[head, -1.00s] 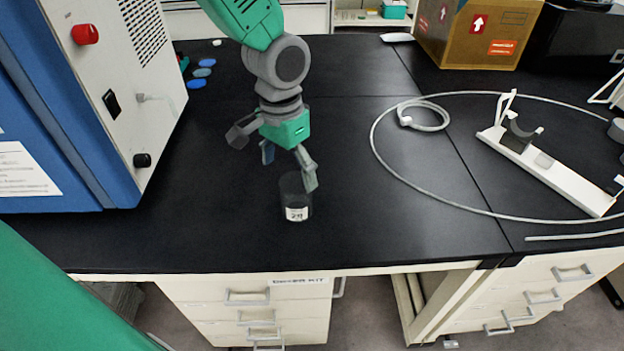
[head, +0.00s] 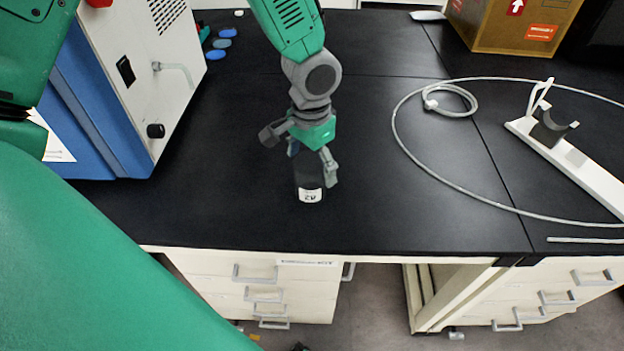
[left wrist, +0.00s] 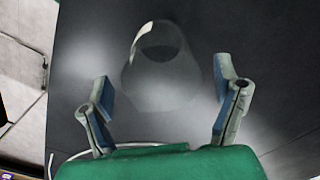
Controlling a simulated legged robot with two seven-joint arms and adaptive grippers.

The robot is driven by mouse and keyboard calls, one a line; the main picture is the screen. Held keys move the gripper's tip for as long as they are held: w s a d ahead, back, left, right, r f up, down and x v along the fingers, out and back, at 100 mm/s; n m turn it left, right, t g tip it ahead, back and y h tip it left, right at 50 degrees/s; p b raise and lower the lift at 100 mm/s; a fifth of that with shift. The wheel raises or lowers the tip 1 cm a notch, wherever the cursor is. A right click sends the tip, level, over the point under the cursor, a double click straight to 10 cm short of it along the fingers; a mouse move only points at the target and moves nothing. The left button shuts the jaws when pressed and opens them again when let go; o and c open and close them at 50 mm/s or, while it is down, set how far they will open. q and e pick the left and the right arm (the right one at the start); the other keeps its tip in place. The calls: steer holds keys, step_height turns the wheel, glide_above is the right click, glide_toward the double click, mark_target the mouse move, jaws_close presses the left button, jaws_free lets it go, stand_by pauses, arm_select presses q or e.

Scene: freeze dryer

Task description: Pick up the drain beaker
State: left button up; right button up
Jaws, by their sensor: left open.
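The drain beaker (head: 309,183) is a small, dark-looking clear cup with a white label, upright on the black bench near its front edge. In the left wrist view the beaker (left wrist: 165,75) looks transparent, its rim toward the top. My left gripper (head: 312,168) is open over the beaker in the head view, with one finger at the beaker's right side. In the left wrist view its two fingers are spread, one to each side of the beaker's lower part, with gaps between. The gripper partly hides the beaker's top in the head view. My right gripper is not in view.
A blue and white machine (head: 130,90) stands on the left of the bench. A pale tube (head: 430,165) loops across the right, beside a white stand (head: 575,165). A cardboard box (head: 505,25) is at the back right. The bench around the beaker is clear.

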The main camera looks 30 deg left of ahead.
arm_select(q)
step_height(320, 180, down, 3)
steer(key=shift+a+r, duration=0.15)
steer(key=shift+r, duration=0.1)
steer(key=c, duration=1.3)
steer(key=shift+r, duration=0.1)
